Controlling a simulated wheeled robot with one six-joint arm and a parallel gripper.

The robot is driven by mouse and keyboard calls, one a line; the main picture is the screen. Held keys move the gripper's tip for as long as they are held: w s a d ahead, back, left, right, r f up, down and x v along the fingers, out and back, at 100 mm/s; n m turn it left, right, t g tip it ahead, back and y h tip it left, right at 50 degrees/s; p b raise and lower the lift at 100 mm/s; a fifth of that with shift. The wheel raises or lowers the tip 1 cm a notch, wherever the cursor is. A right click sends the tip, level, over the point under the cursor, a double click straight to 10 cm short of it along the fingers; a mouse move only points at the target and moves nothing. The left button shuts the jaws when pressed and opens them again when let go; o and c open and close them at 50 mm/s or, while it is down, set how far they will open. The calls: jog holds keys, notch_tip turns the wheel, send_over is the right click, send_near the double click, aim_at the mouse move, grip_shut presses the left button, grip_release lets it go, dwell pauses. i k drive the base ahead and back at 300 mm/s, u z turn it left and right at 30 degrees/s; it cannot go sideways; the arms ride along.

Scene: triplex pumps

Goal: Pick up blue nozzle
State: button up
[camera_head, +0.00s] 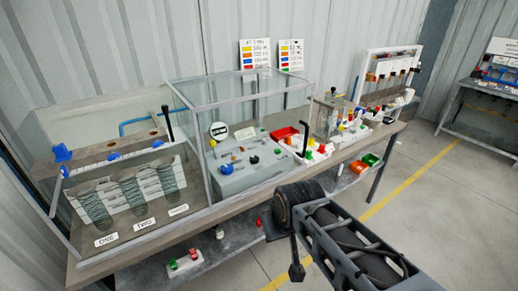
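Several small blue parts show at the left end of the bench. The largest, a blue nozzle-like piece (61,153), sits at the left end of a wooden plank. Smaller blue pieces (112,157) lie along the strip below it, above three coiled springs; I cannot tell which one is the blue nozzle. My arm (350,240) reaches in from the lower right. A dark end part, seemingly my gripper (296,268), hangs below its wrist, in front of the bench and well right of the blue pieces. Its fingers cannot be made out. No held object is visible.
A clear case (245,85) encloses a grey control box (250,170) mid-bench. Clear panels surround the spring area. A red tray (285,133) and small coloured parts lie to the right. A lower shelf (215,245) holds small items. Open floor lies right.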

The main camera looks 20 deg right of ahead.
aim_at(62, 154)
jog(key=u, duration=0.75)
jog(key=i, duration=1.1)
jog(key=u, duration=1.4)
